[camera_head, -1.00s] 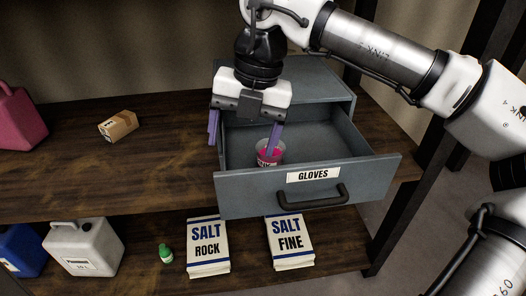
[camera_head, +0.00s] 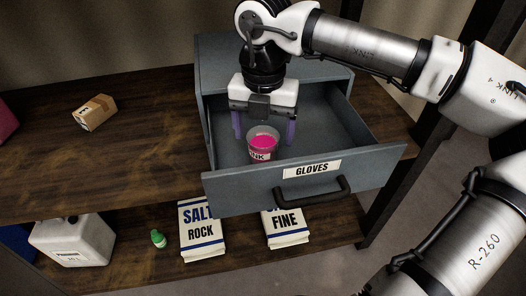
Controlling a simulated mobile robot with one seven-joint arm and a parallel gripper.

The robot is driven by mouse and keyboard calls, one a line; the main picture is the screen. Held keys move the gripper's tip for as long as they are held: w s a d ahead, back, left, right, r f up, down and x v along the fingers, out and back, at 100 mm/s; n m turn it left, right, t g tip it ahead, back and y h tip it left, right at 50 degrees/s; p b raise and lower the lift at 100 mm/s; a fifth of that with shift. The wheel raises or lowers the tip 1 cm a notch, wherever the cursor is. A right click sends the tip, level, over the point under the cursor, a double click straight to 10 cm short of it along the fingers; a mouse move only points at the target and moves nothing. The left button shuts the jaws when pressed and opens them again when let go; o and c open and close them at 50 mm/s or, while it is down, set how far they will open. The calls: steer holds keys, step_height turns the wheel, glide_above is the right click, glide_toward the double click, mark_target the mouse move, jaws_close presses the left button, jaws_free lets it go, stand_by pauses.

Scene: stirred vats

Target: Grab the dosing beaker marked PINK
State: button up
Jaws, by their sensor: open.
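The dosing beaker (camera_head: 262,150) stands upright in the open grey drawer (camera_head: 300,190) labelled GLOVES. It holds pink contents, and its label shows the letters "INK"; the front of the label's start is not readable. My gripper (camera_head: 263,132) is over the drawer with its two purple fingers pointing down, open. The fingers are spread to the left and right of the beaker and appear behind it in the picture. I cannot tell whether they touch it. The beaker's lower part is partly hidden by the drawer front.
A cardboard box (camera_head: 95,113) lies on the wooden shelf at left. Below are SALT ROCK (camera_head: 202,232) and SALT FINE (camera_head: 287,229) packs, a green bottle (camera_head: 158,239) and a white canister (camera_head: 75,240). The shelf's middle is clear.

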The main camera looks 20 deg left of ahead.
steer(key=shift+a+f+p, duration=0.1)
steer(key=shift+f+p, duration=0.7)
steer(key=shift+f, duration=2)
steer(key=shift+c, duration=0.3)
steer(key=c, duration=1.1)
steer(key=shift+r, duration=0.1)
